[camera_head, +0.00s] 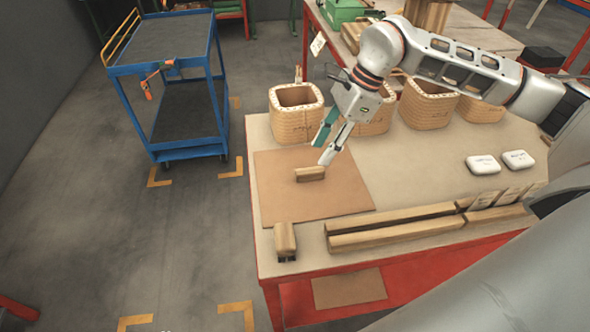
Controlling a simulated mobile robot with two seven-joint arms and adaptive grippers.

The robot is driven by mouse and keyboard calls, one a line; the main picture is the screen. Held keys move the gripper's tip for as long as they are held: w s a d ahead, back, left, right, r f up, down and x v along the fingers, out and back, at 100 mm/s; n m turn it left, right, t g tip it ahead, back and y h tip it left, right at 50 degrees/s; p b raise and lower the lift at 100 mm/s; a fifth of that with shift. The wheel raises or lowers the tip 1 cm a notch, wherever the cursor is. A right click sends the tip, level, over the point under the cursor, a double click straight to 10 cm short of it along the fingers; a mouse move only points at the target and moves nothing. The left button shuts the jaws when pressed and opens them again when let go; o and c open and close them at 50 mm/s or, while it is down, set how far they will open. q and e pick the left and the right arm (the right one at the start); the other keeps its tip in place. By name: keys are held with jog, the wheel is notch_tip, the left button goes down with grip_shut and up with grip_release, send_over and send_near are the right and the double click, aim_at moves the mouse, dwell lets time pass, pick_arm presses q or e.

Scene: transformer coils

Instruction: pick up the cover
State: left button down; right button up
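No thing is plainly marked as the cover, so I cannot tell for sure which it is. A flat brown sheet (345,194) lies on the left part of the table, and a small wooden block (310,174) lies on it. My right gripper (322,152) reaches in from the right, above the sheet's upper right part and just above and right of the block. Its two fingers are apart with nothing between them. My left gripper does not show.
Several wrapped square coils (297,113) stand along the table's far edge. Long wooden bars (390,232) and a short block (285,241) lie along the near edge. Two white boxes (483,164) (518,160) sit at right. A blue cart (170,100) stands on the floor at left.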

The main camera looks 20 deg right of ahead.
aim_at(310, 169)
notch_tip(310, 169, down, 2)
jog(key=shift+a+f, duration=0.1)
jog(key=shift+a, duration=0.05)
jog(key=x, duration=0.3)
jog(key=w+x, duration=0.1)
jog(key=x, duration=0.1)
jog(key=shift+f, duration=0.25)
jog(key=shift+c, duration=0.4)
grip_shut()
